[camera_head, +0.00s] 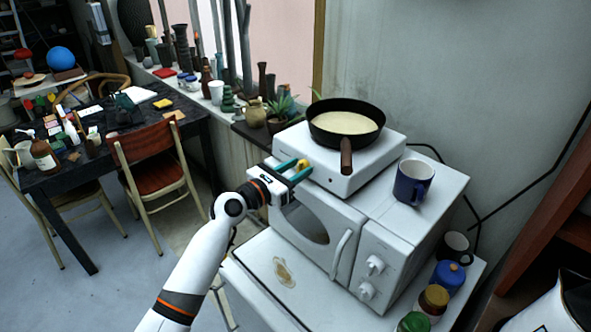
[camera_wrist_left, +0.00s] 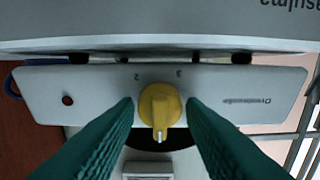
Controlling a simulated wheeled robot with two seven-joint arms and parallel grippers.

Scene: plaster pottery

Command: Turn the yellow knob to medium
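The yellow knob (camera_head: 302,163) is on the front of the white hot plate (camera_head: 374,161), partly hidden by my left gripper in the head view. In the left wrist view the yellow knob (camera_wrist_left: 160,106) sits between my fingertips, its pale pointer toward the bottom of the picture. The numbers 2 and 3 show upside down above it. My left gripper (camera_head: 299,172) has teal fingers, one on each side of the knob. In the wrist view a narrow gap shows between each fingertip (camera_wrist_left: 160,112) and the knob. My right gripper is not in view.
A black frying pan (camera_head: 347,122) with pale contents stands on the hot plate, its brown handle (camera_head: 346,156) toward the front. The hot plate is on a white microwave (camera_head: 340,222), beside a blue mug (camera_head: 413,182). Several jars (camera_head: 433,302) stand at the lower right.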

